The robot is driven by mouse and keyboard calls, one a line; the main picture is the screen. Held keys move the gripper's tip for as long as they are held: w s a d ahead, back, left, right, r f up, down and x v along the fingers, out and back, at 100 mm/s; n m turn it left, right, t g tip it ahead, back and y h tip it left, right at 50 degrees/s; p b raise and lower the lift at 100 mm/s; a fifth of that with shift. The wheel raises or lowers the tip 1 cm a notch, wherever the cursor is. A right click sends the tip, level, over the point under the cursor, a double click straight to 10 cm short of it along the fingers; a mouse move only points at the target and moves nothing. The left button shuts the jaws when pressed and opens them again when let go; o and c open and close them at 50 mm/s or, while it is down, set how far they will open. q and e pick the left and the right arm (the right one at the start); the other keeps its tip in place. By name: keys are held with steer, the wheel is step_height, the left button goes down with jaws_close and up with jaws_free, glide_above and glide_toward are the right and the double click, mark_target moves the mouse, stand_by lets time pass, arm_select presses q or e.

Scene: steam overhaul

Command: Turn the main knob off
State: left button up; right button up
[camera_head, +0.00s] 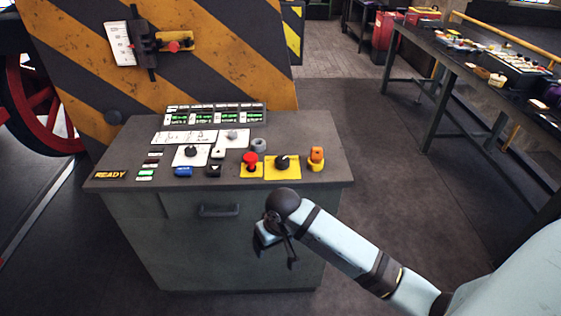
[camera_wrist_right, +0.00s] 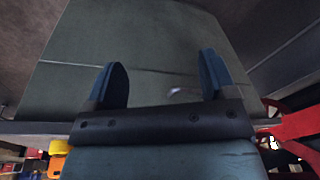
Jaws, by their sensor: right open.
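A black rotary knob (camera_head: 283,162) sits on a yellow plate at the front right of the grey console top. Another black knob (camera_head: 191,151) sits on a white panel to the left. I cannot read labels that tell which is the main knob. My right gripper (camera_head: 276,250) hangs in front of the console, below its top edge and the yellow-plate knob, touching no control. In the right wrist view the gripper (camera_wrist_right: 163,75) is open, with two blue fingers wide apart and nothing held. My left gripper is not in view.
A red mushroom button (camera_head: 250,160) and an orange switch (camera_head: 316,157) flank the yellow-plate knob. A drawer handle (camera_head: 220,210) sticks out of the console (camera_head: 150,225) front. A workbench (camera_head: 455,75) stands at the right. The floor between (camera_head: 370,140) is clear.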

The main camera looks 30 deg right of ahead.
steer(key=w+d+r+m, duration=0.2)
steer(key=w+d+r, duration=0.15)
steer(key=w, duration=0.45)
steer(key=m+g+h, duration=0.1)
steer(key=m+g, duration=0.1)
steer(key=m, duration=0.4)
glide_toward(282, 159)
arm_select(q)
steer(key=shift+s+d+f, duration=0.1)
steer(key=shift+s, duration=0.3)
arm_select(e)
step_height(282, 159, down, 9)
steer(key=shift+s+f, duration=0.1)
steer(key=shift+f, duration=0.1)
steer(key=shift+c, duration=0.4)
